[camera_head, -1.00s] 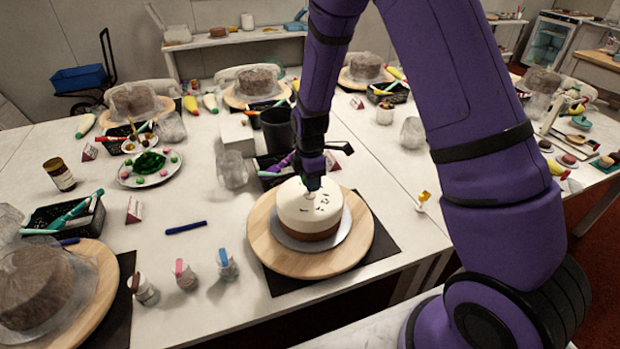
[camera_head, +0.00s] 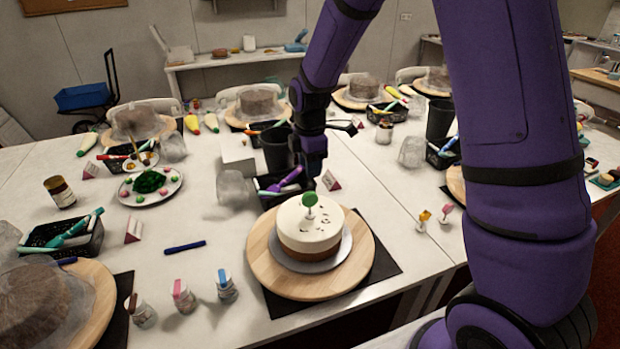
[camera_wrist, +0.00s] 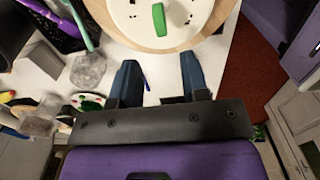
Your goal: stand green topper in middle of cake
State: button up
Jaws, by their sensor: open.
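The green topper (camera_head: 310,200) stands upright on its short stick in the white top of the cake (camera_head: 300,228), near the middle. The cake has a brown lower layer and sits on a round silver board on a wooden turntable (camera_head: 268,270). In the wrist view the green topper (camera_wrist: 159,19) shows on the white cake top (camera_wrist: 185,12), ahead of the fingers. My gripper (camera_head: 312,172) is above and behind the cake in the head view, apart from the topper. Its two blue fingers (camera_wrist: 160,80) are spread in the wrist view, with nothing between them.
A dark basket with purple tools (camera_head: 285,182) stands behind the cake. A small folded card (camera_head: 331,181) and orange and pink toppers (camera_head: 445,212) are to the right. Small jars (camera_head: 184,296), a blue pen (camera_head: 185,246) and a plate of sweets (camera_head: 150,187) lie to the left.

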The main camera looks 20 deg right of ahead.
jog(key=s+d+r+m+t, duration=0.1)
jog(key=s+d+r+m, duration=0.1)
jog(key=s+r+m, duration=0.35)
jog(key=s+d+r+m+t, duration=0.1)
jog(key=s+d+r+m, duration=0.1)
jog(key=s+r, duration=0.65)
jog(key=s+d+r+m+t, duration=0.1)
jog(key=s+r+m, duration=0.4)
jog(key=s, duration=0.2)
jog(key=s+d+r+m+t, duration=0.2)
jog(key=s+r+m, duration=0.2)
jog(key=s, duration=0.4)
jog(key=shift+s+r+m, duration=0.2)
jog(key=shift+r+m, duration=0.2)
jog(key=shift+m, duration=0.35)
